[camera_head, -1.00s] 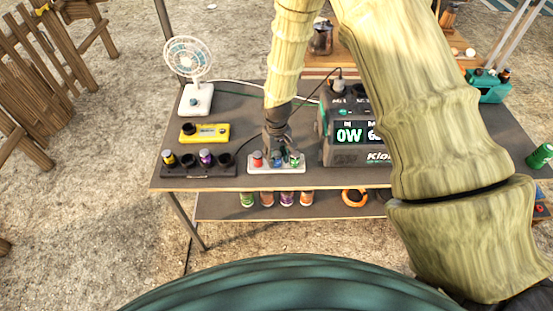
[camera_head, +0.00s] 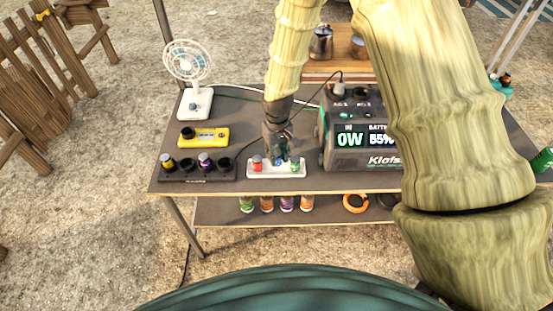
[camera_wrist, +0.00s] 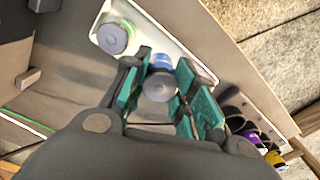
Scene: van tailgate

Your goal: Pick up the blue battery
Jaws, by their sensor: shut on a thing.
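The blue battery (camera_wrist: 161,85) is between the two teal-padded fingers of my gripper (camera_wrist: 158,95) in the wrist view, and the fingers are shut on it. Its grey round end faces the wrist camera. In the head view my gripper (camera_head: 280,158) points down at the middle of a white tray (camera_head: 262,172); the blue battery is mostly hidden there by the fingers. Whether its lower end still sits in the tray I cannot tell. A red battery (camera_head: 257,163) stands in the tray to the left and a green battery (camera_head: 296,165) to the right.
A dark holder (camera_head: 198,174) with a yellow and a purple battery stands left of the tray. Behind it are a yellow device (camera_head: 203,137) and a white fan (camera_head: 195,101). A grey power station (camera_head: 362,142) stands close on the right. Several cans are on the lower shelf (camera_head: 320,212).

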